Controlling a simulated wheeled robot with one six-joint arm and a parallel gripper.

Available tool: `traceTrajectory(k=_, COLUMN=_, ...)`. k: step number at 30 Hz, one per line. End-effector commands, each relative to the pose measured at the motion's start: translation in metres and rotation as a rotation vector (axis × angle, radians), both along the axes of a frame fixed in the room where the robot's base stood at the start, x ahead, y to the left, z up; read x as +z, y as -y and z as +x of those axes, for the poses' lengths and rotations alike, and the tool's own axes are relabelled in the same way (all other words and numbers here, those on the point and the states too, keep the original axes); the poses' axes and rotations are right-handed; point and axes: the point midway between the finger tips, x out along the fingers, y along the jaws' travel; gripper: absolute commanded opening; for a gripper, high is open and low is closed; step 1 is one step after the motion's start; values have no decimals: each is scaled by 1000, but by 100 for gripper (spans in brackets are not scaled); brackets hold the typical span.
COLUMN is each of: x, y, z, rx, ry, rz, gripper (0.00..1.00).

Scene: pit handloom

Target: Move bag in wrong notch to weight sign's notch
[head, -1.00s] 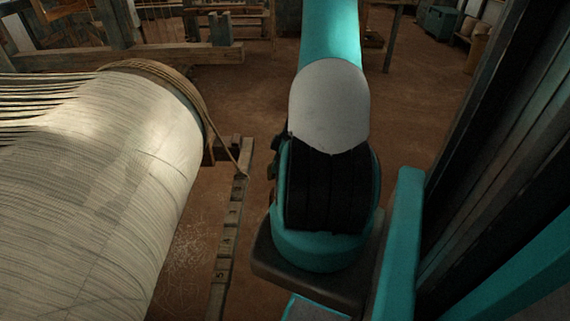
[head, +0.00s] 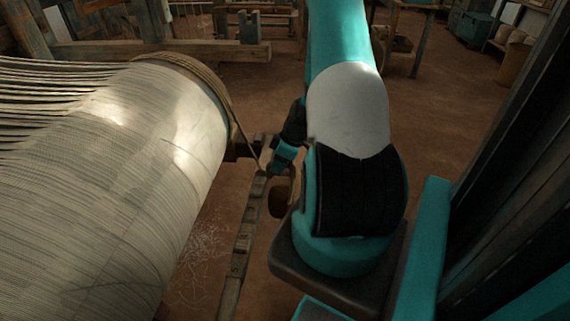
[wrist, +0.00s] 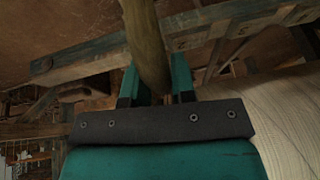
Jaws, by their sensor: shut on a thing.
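My gripper (head: 284,160) is beside the wooden notch bar, right of the rope's lower end. In the wrist view its two teal fingers (wrist: 157,88) are closed on a thick tan-brown length (wrist: 147,35), which looks like the bag's rope or neck. A brown rounded thing (head: 279,203), apparently the bag, hangs just below the gripper and is partly hidden by my arm. The notch bar (head: 240,240) runs along the floor side of the roller; it also shows in the wrist view (wrist: 100,50) with small marks. No weight sign is readable.
The large thread-wound roller (head: 140,150) fills the left, with a rope (head: 225,95) around its end. Loom timbers (head: 160,48) stand behind. A teal chest (head: 470,28) is far right. Bare earth floor (head: 430,110) lies open beyond my arm.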

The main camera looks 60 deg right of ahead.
Motion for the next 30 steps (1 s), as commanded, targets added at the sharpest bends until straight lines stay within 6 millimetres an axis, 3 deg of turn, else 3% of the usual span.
traceTrajectory(k=30, x=-5, y=-25, z=62, rx=1, ry=4, rz=-1, gripper=0)
